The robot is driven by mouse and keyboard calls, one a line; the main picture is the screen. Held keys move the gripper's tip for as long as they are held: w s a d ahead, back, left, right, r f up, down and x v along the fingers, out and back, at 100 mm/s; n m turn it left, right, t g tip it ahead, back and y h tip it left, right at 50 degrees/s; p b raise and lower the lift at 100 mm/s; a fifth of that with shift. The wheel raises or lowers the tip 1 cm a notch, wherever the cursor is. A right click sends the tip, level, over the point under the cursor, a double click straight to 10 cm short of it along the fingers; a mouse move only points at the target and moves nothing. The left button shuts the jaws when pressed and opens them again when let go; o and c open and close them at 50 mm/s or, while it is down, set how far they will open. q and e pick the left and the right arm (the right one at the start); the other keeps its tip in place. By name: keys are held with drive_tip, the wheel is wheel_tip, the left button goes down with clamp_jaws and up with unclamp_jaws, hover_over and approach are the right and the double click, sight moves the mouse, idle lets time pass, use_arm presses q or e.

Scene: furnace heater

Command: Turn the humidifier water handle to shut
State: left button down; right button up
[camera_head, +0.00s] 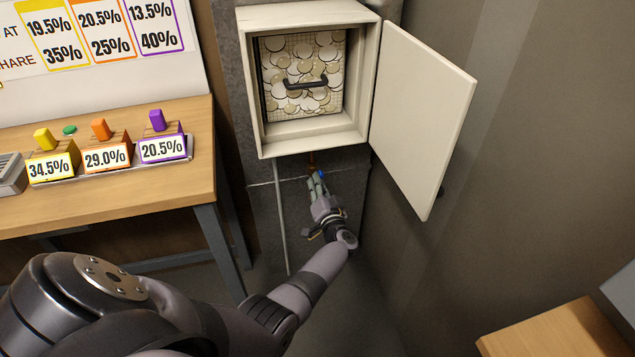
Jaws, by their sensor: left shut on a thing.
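My left gripper (317,182) is below the white box, at the top of the thin pipework on the dark grey column. It is shut on a small blue handle (321,173), of which only a little blue shows between the fingertips. A short reddish pipe (311,160) runs from the box's underside down to the handle. The handle's angle is mostly hidden by my fingers. My right gripper is not in view.
The white humidifier box (318,143) hangs open above my gripper, its door (420,115) swung right. Inside is a panel with a dark pull (306,83). A wooden table (110,205) with percentage signs stands left. A wooden surface (560,335) is at lower right.

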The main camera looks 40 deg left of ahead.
use_arm(q)
drive_tip(key=shift+m, duration=0.4)
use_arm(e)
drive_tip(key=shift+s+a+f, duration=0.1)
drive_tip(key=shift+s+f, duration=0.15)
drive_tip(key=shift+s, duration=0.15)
use_arm(q)
drive_tip(key=shift+p, duration=0.35)
drive_tip(key=shift+f+m, duration=0.1)
drive_tip(key=shift+m, duration=0.2)
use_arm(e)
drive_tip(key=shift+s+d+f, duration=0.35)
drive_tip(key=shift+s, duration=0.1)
use_arm(q)
drive_tip(key=shift+m+p, duration=0.6)
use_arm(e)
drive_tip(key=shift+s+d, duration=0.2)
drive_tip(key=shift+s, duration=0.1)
use_arm(q)
drive_tip(key=m+p, duration=0.1)
drive_tip(key=m, duration=0.2)
drive_tip(key=shift+d+m+p, duration=0.1)
drive_tip(key=shift+m+p, duration=0.2)
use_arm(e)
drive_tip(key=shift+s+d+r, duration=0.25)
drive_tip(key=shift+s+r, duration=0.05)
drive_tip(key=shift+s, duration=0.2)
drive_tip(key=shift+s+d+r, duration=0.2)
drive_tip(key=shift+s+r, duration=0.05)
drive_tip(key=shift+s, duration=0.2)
